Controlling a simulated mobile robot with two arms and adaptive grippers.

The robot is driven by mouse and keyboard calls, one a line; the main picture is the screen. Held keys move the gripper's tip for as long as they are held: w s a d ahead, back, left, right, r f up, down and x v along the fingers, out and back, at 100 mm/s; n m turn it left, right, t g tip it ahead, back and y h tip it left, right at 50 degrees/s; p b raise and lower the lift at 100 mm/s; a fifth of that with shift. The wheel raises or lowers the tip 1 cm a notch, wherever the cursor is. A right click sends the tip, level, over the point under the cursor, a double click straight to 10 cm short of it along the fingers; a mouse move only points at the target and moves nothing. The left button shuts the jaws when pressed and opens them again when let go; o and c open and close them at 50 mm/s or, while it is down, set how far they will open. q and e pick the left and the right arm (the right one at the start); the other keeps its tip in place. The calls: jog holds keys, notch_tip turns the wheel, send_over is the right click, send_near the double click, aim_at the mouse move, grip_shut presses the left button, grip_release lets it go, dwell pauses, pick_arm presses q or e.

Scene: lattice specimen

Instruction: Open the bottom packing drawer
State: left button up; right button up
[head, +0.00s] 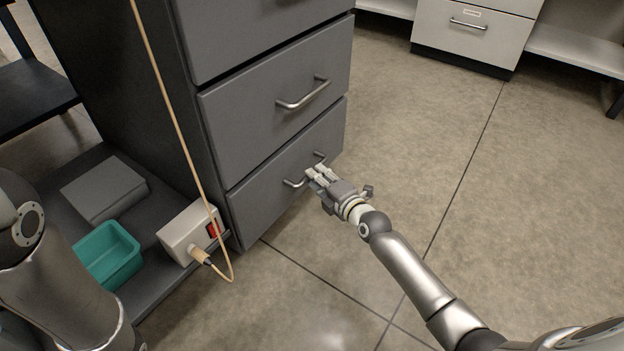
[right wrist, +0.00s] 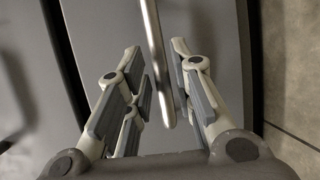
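The bottom packing drawer (head: 262,203) is the lowest grey drawer of the dark cabinet, and its front looks flush with the drawer above. Its metal bar handle (head: 294,184) is partly hidden behind my right gripper (head: 316,173). In the right wrist view the handle bar (right wrist: 155,50) runs between the fingers of my right gripper (right wrist: 160,75). These fingers are open, with gaps visible on both sides of the bar, nearer the right fingers. My left arm shows at the lower left of the head view, but its gripper is out of view.
Above is another grey drawer (head: 285,97) with its own handle. A teal bin (head: 108,255), a grey box (head: 104,188) and a white switch box (head: 186,232) with a cable stand on the low shelf at left. The floor (head: 420,180) before the drawer is clear.

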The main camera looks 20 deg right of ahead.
jog(key=shift+b+x, duration=0.7)
jog(key=shift+x, duration=1)
jog(key=shift+c, duration=0.5)
grip_shut()
